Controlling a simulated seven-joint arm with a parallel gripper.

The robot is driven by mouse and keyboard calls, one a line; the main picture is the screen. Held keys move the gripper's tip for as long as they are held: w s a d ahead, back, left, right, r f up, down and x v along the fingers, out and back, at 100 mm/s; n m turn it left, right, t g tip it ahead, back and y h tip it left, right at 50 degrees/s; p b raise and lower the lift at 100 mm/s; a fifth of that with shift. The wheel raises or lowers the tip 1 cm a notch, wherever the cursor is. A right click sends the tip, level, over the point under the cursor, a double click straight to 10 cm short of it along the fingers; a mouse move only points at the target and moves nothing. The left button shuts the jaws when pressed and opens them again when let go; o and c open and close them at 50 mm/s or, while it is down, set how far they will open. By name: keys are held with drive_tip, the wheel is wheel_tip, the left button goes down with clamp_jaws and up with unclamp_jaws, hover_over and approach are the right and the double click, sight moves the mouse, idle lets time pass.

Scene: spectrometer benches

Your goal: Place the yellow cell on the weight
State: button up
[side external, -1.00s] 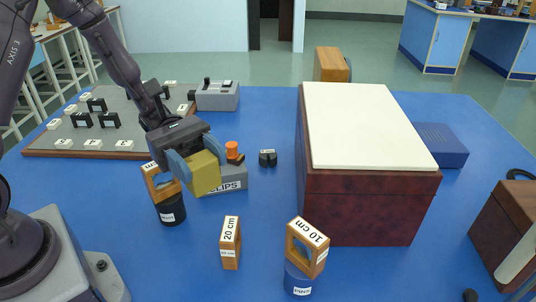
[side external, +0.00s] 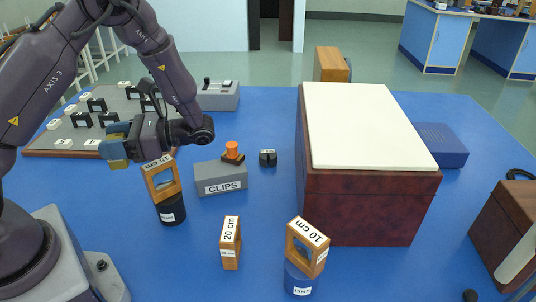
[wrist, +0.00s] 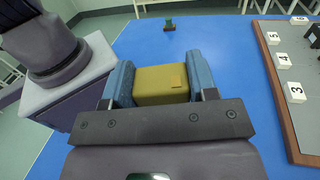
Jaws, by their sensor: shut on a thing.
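The yellow cell (wrist: 161,86) is a block held between the two blue finger pads of my gripper (wrist: 160,80) in the wrist view. In the side view my gripper (side external: 117,146) is at the left, above the table, with a bit of the yellow cell (side external: 118,164) showing below the fingers. I cannot tell for sure which thing is the weight. A small dark green object (wrist: 169,24) stands on the blue table ahead of the fingers in the wrist view, apart from the cell. A small dark labelled piece (side external: 267,158) lies right of the CLIPS box in the side view.
The grey CLIPS box (side external: 221,180) carries an orange-topped piece (side external: 232,150). A board with tiles (side external: 75,149) lies behind. A large dark red box (side external: 370,205) stands at right.

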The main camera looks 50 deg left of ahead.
drive_tip(key=w+a+m+t+y, duration=0.3)
drive_tip(key=w+m+t+y, duration=0.1)
drive_tip(key=m+t+y, duration=0.15)
drive_tip(key=m+t+h, duration=0.2)
drive_tip(key=m+t, duration=1.4)
drive_tip(key=t, duration=0.7)
hover_over(268, 154)
drive_tip(key=shift+n, duration=0.25)
drive_tip(key=f, duration=0.6)
drive_tip(key=s+f, duration=0.1)
drive_tip(key=f, duration=0.3)
drive_tip(key=shift+f, duration=0.1)
drive_tip(key=shift+w+f, duration=0.55)
drive_tip(key=shift+f, duration=1.5)
